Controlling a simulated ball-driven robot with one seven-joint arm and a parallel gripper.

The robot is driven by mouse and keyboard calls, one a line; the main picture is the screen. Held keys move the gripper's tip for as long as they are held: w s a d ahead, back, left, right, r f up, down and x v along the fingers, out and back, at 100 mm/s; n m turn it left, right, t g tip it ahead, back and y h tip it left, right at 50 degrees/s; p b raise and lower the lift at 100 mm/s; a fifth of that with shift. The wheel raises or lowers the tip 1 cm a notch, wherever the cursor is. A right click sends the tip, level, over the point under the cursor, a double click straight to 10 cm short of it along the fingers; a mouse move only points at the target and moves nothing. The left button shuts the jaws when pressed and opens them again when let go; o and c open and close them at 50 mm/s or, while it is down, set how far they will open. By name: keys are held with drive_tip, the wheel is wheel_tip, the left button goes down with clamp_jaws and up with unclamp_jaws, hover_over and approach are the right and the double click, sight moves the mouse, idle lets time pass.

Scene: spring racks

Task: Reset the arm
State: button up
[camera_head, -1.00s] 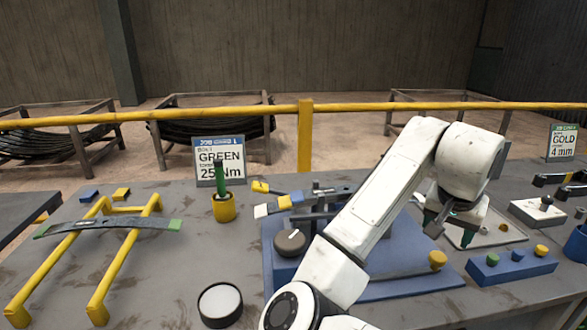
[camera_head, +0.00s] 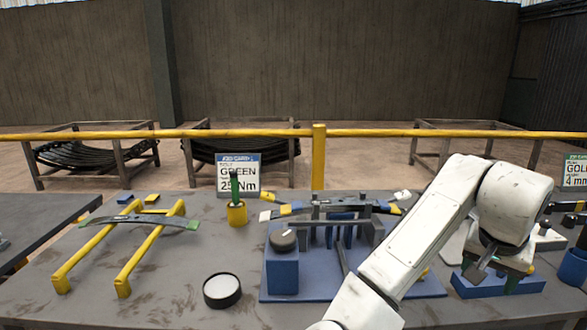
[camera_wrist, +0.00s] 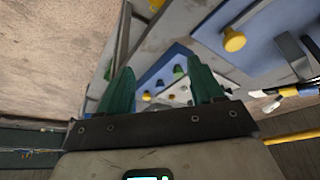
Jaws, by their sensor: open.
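My white arm (camera_head: 425,240) reaches over the right part of the grey bench in the head view. My gripper (camera_head: 498,277) hangs at its end over the right side, partly hidden by the wrist. In the wrist view my gripper (camera_wrist: 161,72) has two green fingers spread apart with nothing held between them. Beyond the fingers lie a blue block with coloured knobs and a pale plate.
A blue fixture (camera_head: 283,270) with clamps stands mid-bench, partly behind my arm. A yellow stand (camera_head: 122,285) carries a leaf spring (camera_head: 140,220) at the left. A yellow rail (camera_head: 390,133) runs behind.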

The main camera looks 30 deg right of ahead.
drive_tip(key=a+f+n+t+h+p, duration=0.1)
drive_tip(key=a+f+n, duration=0.45)
drive_tip(key=f, duration=0.25)
drive_tip(key=a+f+n+t+p, duration=0.1)
drive_tip(key=a+f+n+p, duration=0.1)
drive_tip(key=a+f+n, duration=0.5)
drive_tip(key=s+a+f+n+g+y, duration=0.2)
drive_tip(key=s+a+f+y, duration=0.3)
drive_tip(key=s+a+f, duration=0.6)
drive_tip(key=a+f, duration=0.1)
drive_tip(key=a, duration=0.3)
drive_tip(key=shift+s, duration=0.25)
